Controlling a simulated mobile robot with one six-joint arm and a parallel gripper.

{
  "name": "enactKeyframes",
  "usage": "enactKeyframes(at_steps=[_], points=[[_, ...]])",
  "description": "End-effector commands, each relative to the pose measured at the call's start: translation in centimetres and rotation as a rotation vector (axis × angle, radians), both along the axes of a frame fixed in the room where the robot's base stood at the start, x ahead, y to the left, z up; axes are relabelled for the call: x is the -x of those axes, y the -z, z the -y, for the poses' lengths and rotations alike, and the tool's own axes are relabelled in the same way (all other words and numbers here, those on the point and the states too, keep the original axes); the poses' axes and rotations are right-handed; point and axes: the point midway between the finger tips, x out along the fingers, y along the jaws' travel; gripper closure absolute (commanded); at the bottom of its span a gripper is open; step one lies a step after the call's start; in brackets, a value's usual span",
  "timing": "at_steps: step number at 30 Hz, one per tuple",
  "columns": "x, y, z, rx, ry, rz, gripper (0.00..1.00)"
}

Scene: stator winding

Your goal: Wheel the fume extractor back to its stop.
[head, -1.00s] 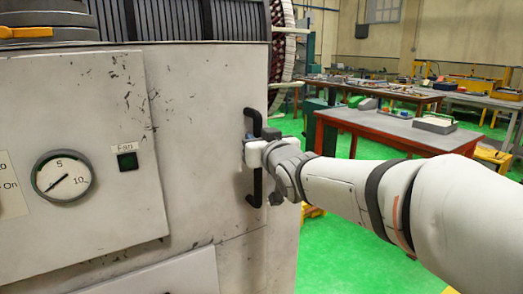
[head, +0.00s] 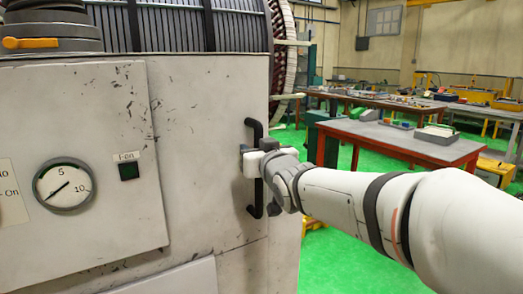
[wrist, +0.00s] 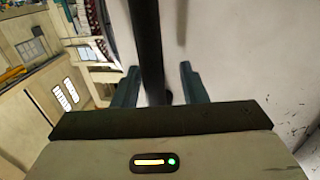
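The fume extractor (head: 205,120) is a scuffed off-white cabinet filling the left half of the head view. It has a round gauge (head: 63,185), a fan button (head: 129,171) and a vertical black handle (head: 254,204) near its right edge. My gripper (head: 257,162) is at the middle of the handle. In the wrist view, the black bar of the handle (wrist: 148,45) runs between the two fingers of my gripper (wrist: 160,82). The fingers are open around the bar, with a visible gap on its right side. The extractor's wheels and its stop are out of view.
A large wound stator (head: 190,25) rises behind the extractor. To the right stand a red-edged workbench (head: 400,140) and a longer bench (head: 370,100) with parts on it. Green floor (head: 335,255) shows to the right of the extractor, below my arm.

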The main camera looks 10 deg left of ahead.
Motion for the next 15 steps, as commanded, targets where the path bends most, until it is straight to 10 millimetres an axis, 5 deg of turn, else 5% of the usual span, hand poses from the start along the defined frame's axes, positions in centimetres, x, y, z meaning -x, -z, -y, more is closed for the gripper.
enactKeyframes(at_steps=[15], points=[[5.9, -0.1, 3.0, 0.001, 0.0, 0.003, 0.61]])
